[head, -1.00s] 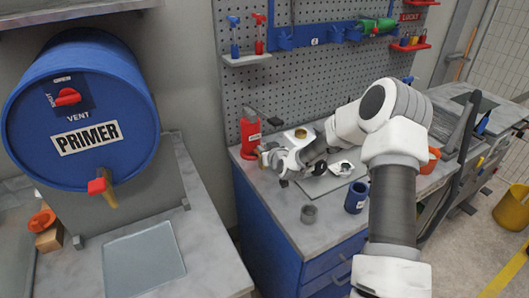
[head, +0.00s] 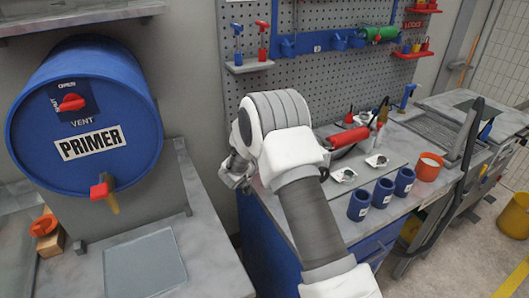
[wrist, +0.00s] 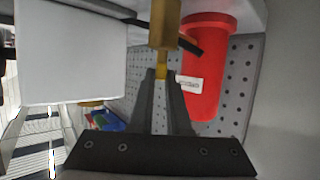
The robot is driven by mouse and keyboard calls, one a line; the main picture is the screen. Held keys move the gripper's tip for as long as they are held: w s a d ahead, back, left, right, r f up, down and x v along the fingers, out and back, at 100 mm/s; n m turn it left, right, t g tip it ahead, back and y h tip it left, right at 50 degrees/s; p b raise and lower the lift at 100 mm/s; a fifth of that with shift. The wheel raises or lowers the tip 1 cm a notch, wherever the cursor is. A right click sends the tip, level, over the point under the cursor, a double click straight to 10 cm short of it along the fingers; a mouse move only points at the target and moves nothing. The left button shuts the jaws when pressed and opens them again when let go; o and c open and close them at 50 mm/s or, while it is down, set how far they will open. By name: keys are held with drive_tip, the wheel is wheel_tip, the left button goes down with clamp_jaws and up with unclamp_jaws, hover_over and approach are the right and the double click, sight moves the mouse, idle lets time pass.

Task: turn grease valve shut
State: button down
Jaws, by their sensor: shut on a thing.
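My gripper (wrist: 160,82) is shut on the narrow end of a brass fitting (wrist: 164,27) in the wrist view. A dark bar runs beside the brass piece, and I cannot tell whether it is the valve's lever. A red cylinder (wrist: 206,75) with a small white label stands close to the fitting; the label is too small to read. The wrist picture seems to be upside down.
Pegboard (head: 300,85) stands behind the bench. Blue cups (head: 383,193) and an orange cup (head: 428,167) are on the bench. A blue primer drum (head: 85,120) with a red vent knob (head: 71,102) and a red-handled tap (head: 103,187) stands on the left. A gap separates the two benches.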

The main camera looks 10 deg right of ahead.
drive_tip(key=shift+w+a+r+m+g+h+p, duration=0.15)
drive_tip(key=shift+a+m+g+h+p, duration=0.1)
drive_tip(key=shift+m+g+h+p, duration=0.45)
drive_tip(key=m+g+h, duration=0.2)
drive_tip(key=shift+f+m, duration=0.2)
drive_tip(key=shift+m, duration=0.1)
drive_tip(key=shift+w+f+m+g+h+b, duration=0.1)
drive_tip(key=shift+w+m+g+h+b, duration=0.1)
drive_tip(key=shift+m+g+h+b, duration=0.95)
drive_tip(key=shift+m+g+b, duration=0.45)
drive_tip(key=shift+m+g, duration=0.1)
drive_tip(key=shift+r+m+g+b, duration=0.2)
drive_tip(key=shift+m+g+b, duration=0.1)
drive_tip(key=shift+m+g, duration=0.1)
drive_tip(key=c, duration=0.9)
unclamp_jaws()
drive_tip(key=shift+r+n+t+p, duration=0.1)
drive_tip(key=shift+n+t+p, duration=0.3)
drive_tip(key=shift+p, duration=0.25)
